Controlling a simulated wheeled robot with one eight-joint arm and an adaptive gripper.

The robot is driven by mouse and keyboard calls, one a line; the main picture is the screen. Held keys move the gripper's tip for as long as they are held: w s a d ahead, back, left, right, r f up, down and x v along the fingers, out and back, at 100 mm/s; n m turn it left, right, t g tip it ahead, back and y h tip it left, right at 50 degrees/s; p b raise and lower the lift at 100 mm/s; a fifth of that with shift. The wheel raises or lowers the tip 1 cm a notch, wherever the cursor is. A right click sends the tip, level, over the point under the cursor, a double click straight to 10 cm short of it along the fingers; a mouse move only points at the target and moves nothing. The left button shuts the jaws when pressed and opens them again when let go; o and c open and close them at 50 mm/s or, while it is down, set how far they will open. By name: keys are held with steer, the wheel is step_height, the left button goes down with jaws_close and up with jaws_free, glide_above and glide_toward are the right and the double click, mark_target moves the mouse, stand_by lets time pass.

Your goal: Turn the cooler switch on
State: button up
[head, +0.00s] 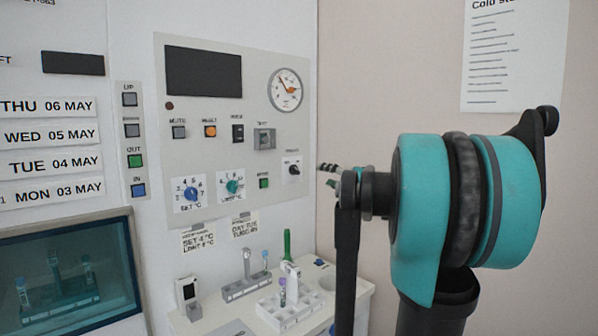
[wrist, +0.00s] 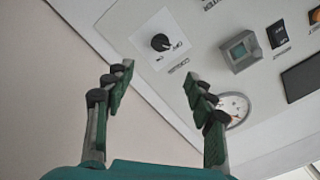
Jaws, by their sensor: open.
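The cooler switch seems to be the black rotary knob (head: 293,169) on a white plate at the lower right of the control panel; its label is too small to read surely. It also shows in the wrist view as a black knob (wrist: 161,42), beyond the fingertips and a little above the middle between them. Its exact setting is hard to tell. My gripper (head: 330,176) is to the right of the knob in the head view, apart from it. In the wrist view my gripper (wrist: 156,76) is open and empty, fingers spread wide.
A grey box with a greenish square (wrist: 240,50) and a round gauge (wrist: 233,108) are near the knob. The panel (head: 225,205) also has blue and teal dials (head: 190,194). Below, a white bench (head: 340,290) holds racks and tubes (head: 290,285). A side wall (head: 350,70) stands close right.

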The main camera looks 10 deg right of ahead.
mark_target(295, 170)
steer(key=x, duration=1.4)
steer(key=shift+w, duration=0.15)
steer(key=c, duration=1.2)
